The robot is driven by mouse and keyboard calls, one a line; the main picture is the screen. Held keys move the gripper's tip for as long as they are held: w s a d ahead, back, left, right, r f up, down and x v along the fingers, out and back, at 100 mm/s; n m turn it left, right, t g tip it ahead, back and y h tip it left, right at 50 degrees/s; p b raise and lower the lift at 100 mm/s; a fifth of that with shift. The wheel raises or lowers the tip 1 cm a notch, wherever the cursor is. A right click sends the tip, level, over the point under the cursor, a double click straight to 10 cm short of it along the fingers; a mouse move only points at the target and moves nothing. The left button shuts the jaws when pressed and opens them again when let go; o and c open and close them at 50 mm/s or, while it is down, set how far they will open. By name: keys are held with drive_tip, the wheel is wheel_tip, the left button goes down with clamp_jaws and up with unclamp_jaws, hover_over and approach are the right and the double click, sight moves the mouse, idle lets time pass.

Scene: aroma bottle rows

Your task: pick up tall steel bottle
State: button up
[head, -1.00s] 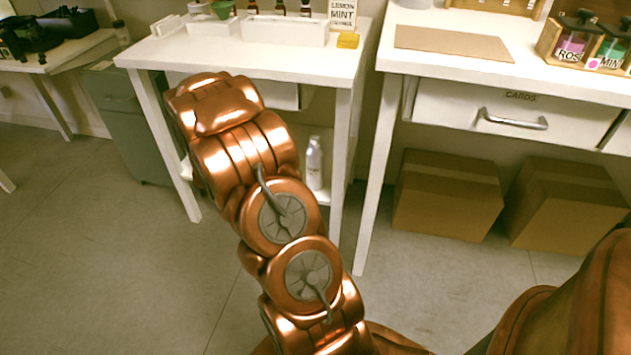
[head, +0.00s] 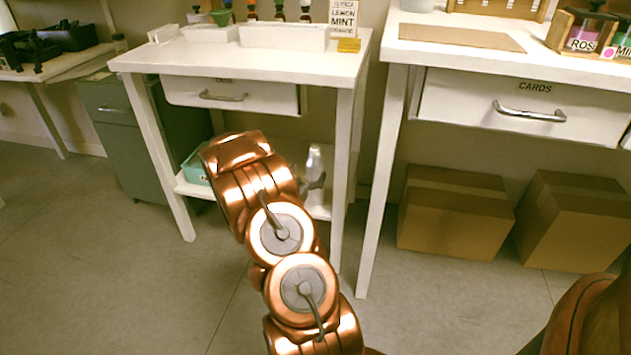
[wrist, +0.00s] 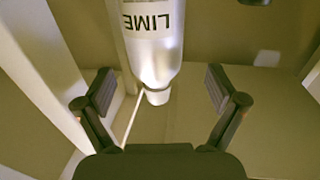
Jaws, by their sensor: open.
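The tall steel bottle (head: 314,160) stands upright on the lower shelf of the left white table, partly hidden by my arm. In the wrist view the bottle (wrist: 155,50) appears upside down, with the label "LIME" and its narrow capped end toward my gripper. My gripper (wrist: 160,90) is open. Its two fingers are spread to either side of the bottle's capped end in that view, with visible gaps. I cannot tell whether the bottle is between them in depth. In the head view a small part of my gripper (head: 317,183) shows in front of the bottle.
The lower shelf (head: 187,187) also holds a teal box (head: 196,165). A table leg (head: 343,170) stands just right of the bottle, and a drawer (head: 230,95) hangs above the shelf. Cardboard boxes (head: 455,225) sit under the right table. The floor in front is clear.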

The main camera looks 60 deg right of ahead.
sight(315, 166)
drive_tip(key=d, duration=0.1)
drive_tip(key=d+b, duration=0.2)
drive_tip(key=shift+d+f, duration=0.25)
drive_tip(key=shift+d, duration=0.1)
drive_tip(key=shift+w+d+r, duration=0.1)
drive_tip(key=shift+w+d, duration=0.15)
drive_tip(key=shift+d, duration=0.25)
clamp_jaws()
